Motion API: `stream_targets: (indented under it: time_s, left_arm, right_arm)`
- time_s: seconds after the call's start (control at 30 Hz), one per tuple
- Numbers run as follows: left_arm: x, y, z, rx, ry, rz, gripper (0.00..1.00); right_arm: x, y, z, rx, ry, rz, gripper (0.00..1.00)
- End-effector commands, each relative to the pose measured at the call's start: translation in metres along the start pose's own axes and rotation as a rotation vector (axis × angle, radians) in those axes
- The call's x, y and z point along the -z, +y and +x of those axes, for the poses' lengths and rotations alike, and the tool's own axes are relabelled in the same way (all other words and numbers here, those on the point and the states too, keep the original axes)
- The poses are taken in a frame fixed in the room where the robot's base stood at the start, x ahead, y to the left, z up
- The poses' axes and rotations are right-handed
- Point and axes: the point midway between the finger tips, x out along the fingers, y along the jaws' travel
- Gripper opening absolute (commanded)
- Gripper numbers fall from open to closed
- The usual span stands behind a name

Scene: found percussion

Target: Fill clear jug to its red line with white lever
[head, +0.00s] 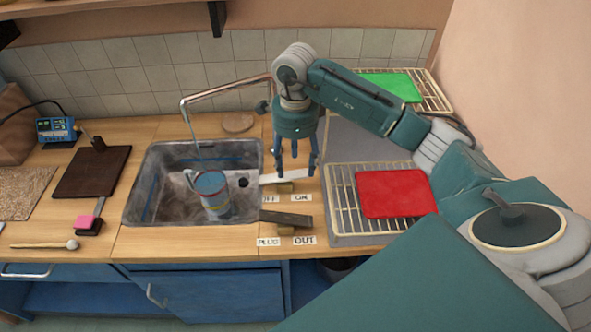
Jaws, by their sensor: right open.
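The clear jug (212,190) stands in the metal sink, with its handle to the left and coloured bands low on its side. Its inside looks blue-grey; I cannot tell the water level against the red line. A thin pale stream seems to fall from the copper-coloured tap spout (225,91) toward the jug. The white lever (285,177) lies at the sink's right edge, above labels OFF and ON. My right gripper (297,170) is open, pointing down, with its fingers around or just above the lever; contact is unclear. My left gripper is not in view.
A dark lever (287,218) with labels PLUG and OUT sits nearer the front. The sink (142,190) is left of it. A red mat (395,193) lies on a rack at right, a green one (388,86) behind. A dark board (92,172) and a mallet (45,245) lie left.

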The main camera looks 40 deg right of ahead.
Motion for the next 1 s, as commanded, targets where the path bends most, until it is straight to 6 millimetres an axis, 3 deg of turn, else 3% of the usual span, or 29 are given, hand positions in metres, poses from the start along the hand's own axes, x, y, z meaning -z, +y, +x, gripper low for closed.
stream_targets:
  time_s: [0.1,0.3,0.63,0.87,1.0]
  left_arm:
    - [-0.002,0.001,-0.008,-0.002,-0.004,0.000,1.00]
    - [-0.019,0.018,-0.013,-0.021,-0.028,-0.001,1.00]
    - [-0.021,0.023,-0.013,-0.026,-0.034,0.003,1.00]
    - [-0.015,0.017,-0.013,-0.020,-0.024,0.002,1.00]
    - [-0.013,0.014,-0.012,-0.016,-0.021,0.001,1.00]
  right_arm:
    - [0.001,0.002,0.019,-0.004,0.002,0.000,0.56]
    - [-0.001,0.000,0.040,-0.001,-0.001,0.000,0.56]
    - [0.000,0.000,0.045,0.001,0.000,-0.001,0.56]
    - [0.000,0.000,0.044,0.001,0.000,-0.001,0.12]
    - [-0.001,0.000,0.044,0.001,0.006,-0.001,0.11]
